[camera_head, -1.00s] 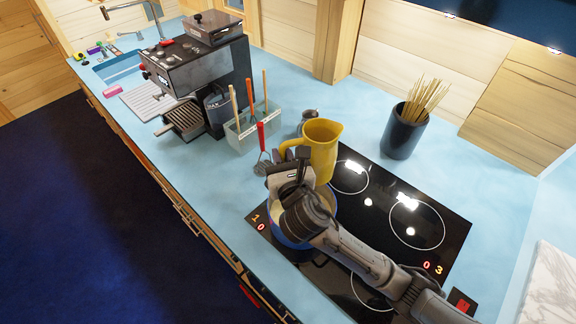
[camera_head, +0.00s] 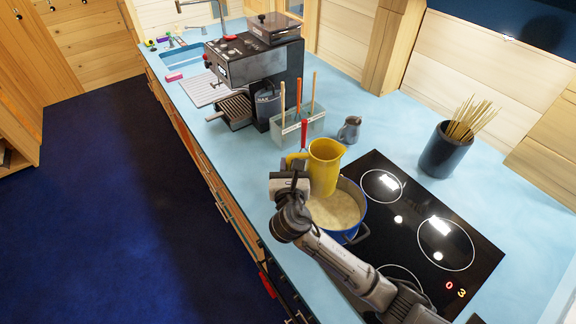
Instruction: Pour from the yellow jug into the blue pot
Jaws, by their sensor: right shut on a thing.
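The yellow jug (camera_head: 325,168) is upright or nearly so, in front of and above the far left part of the blue pot (camera_head: 360,228). My right gripper (camera_head: 294,172) is shut on the jug at its left side, where the handle shows; the fingertips are partly hidden. The blue pot stands on the front left of the black hob and holds a pale, cream-coloured content (camera_head: 338,208). No stream shows between jug and pot. My left gripper is not in view.
A dark pot of sticks (camera_head: 446,150) is at the right. The hob's right side (camera_head: 465,245) is clear.

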